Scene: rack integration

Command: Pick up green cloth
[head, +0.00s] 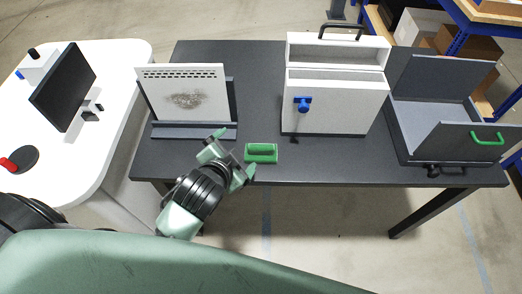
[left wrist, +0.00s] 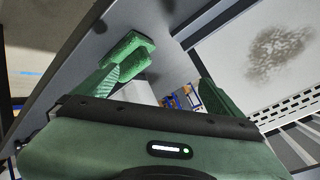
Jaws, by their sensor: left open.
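The green cloth (head: 261,152) is a small green block-like pad with a raised top part. It lies near the front edge of the dark table (head: 350,164). It also shows in the left wrist view (left wrist: 127,48), near the left finger. My left gripper (head: 235,152) is open and empty, just left of the cloth in the head view. Its two fingers also show in the left wrist view (left wrist: 155,88). I cannot tell whether a finger touches the cloth. My right gripper is not in view.
A white panel (head: 183,92) with a dark smudge stands behind my left gripper. A white case (head: 333,107) with a blue knob stands right of the cloth. An open grey case (head: 432,113) is at the right. A white table (head: 118,75) with a monitor is at the left.

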